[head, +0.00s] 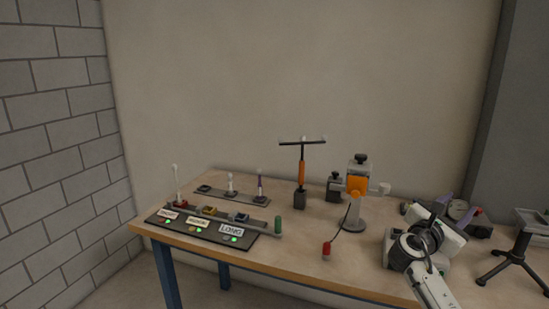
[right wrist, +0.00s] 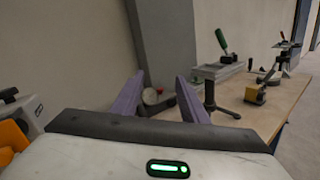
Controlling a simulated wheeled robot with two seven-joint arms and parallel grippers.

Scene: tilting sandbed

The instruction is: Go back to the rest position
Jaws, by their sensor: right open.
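My right gripper (head: 458,205) is at the right end of the table in the head view, with my white arm coming up from the lower right. Its two purple fingers stand apart with nothing between them. In the right wrist view the open gripper (right wrist: 160,92) points across the table's right part. A dark and grey item shows beyond the fingers, partly hidden; I cannot tell whether it is touched. My left gripper is not in view.
The wooden table (head: 285,238) holds a panel with labels and green lights (head: 200,228), a rack (head: 232,197), a black T-shaped stand (head: 301,170) and an orange-and-grey device (head: 356,190). A tripod stand (head: 515,250) is at right.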

